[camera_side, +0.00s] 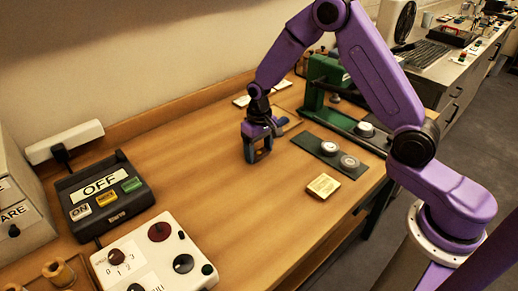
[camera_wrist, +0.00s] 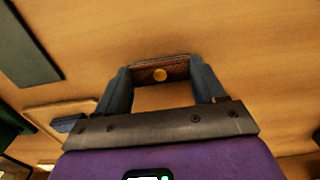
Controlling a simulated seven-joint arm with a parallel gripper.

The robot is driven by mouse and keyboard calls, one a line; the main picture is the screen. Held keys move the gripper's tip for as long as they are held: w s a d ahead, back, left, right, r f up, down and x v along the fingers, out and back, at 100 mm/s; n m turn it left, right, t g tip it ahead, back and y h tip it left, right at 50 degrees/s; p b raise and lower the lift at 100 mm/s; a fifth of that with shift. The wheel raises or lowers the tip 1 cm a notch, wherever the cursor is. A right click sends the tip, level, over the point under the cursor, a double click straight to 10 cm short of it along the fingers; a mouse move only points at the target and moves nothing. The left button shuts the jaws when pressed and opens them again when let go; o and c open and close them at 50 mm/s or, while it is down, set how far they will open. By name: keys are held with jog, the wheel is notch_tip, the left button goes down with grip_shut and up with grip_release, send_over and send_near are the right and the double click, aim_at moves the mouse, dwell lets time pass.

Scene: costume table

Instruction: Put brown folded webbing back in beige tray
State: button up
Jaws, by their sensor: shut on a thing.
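My gripper (camera_side: 258,158) is low over the middle of the wooden table in the side view. In the wrist view, its two blue-grey fingers (camera_wrist: 162,80) are shut on the brown folded webbing (camera_wrist: 178,73), a flat dark-brown strip with a round yellow spot. The webbing spans the fingertips. In the side view it is too small and dark to make out clearly. A shallow beige tray (camera_wrist: 48,110) lies on the table at the left of the wrist view, apart from the webbing. A blue piece (camera_wrist: 68,123) shows at the tray, partly hidden by my gripper.
A dark mat with round discs (camera_side: 330,152) and a cream block (camera_side: 323,186) lie right of my gripper. A green press (camera_side: 318,82) stands behind. The OFF box (camera_side: 103,193) and white knob panel (camera_side: 155,255) are left and front. The table's middle is clear.

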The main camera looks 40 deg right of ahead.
aim_at(259, 153)
jog(key=shift+f, duration=0.1)
jog(key=o, duration=1.1)
notch_tip(259, 153, up, 12)
jog(key=s+a+r+n, duration=0.2)
jog(key=s+n, duration=0.1)
jog(key=s, duration=0.5)
jog(key=s+a+r+n, duration=0.2)
jog(key=s+n, duration=0.1)
jog(key=s, duration=0.5)
jog(key=s+d+n, duration=0.1)
jog(key=s+n, duration=0.1)
jog(key=s, duration=0.3)
jog(key=s+d+n, duration=0.2)
jog(key=s, duration=0.4)
jog(key=s+d+n, duration=0.1)
jog(key=s+n, duration=0.1)
jog(key=s, duration=0.4)
jog(key=shift+d, duration=0.15)
jog(key=shift+s+d+n, duration=0.2)
jog(key=shift+s+n, duration=0.1)
jog(key=shift+s, duration=0.1)
jog(key=c, duration=0.6)
